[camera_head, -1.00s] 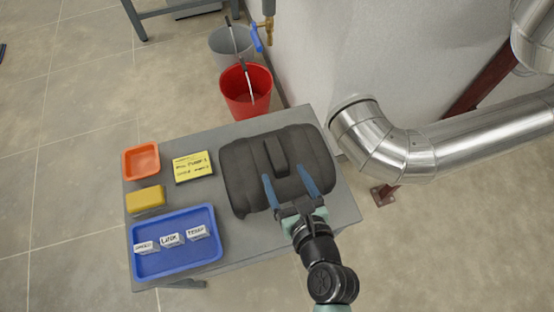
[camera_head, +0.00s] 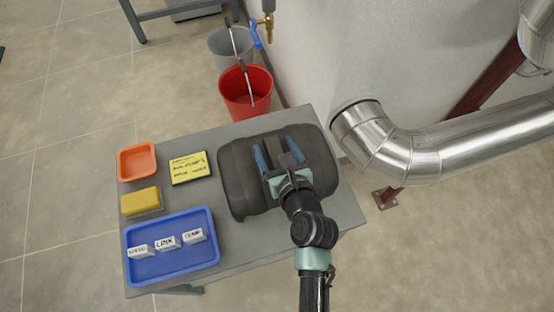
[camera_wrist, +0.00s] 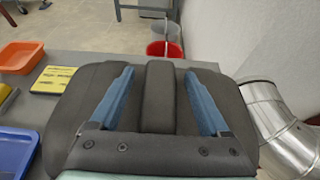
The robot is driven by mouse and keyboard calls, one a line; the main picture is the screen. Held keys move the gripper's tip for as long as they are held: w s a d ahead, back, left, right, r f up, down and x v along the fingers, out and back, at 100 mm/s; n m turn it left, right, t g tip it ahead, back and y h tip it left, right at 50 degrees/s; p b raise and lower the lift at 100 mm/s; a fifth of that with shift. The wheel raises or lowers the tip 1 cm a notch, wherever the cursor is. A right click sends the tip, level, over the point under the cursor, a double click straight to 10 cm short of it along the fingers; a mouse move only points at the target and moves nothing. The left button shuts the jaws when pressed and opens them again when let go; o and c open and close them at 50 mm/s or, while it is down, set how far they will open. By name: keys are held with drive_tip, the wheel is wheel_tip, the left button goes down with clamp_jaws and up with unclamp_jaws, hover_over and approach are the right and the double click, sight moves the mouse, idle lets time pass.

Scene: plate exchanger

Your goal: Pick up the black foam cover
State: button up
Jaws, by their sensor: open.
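The black foam cover (camera_head: 236,178) lies on the right part of the grey table in the head view. It is a bulky, rounded dark block with a raised handle ridge on top. My gripper (camera_head: 278,150) is over the cover, its two blue fingers apart. In the wrist view the cover (camera_wrist: 75,105) fills the middle, and the ridge (camera_wrist: 159,90) stands between the two open fingers of my gripper (camera_wrist: 160,95), with a gap on each side. I cannot tell how far down beside the ridge the fingertips reach.
On the table's left are a blue tray (camera_head: 180,264) with white labelled blocks, a yellow sponge (camera_head: 140,201), an orange dish (camera_head: 137,161) and a yellow note (camera_head: 189,167). A red bucket (camera_head: 245,92) stands behind the table. A silver pipe (camera_head: 390,148) runs close on the right.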

drive_tip(key=shift+c, duration=0.3)
clamp_jaws()
idle(1.1)
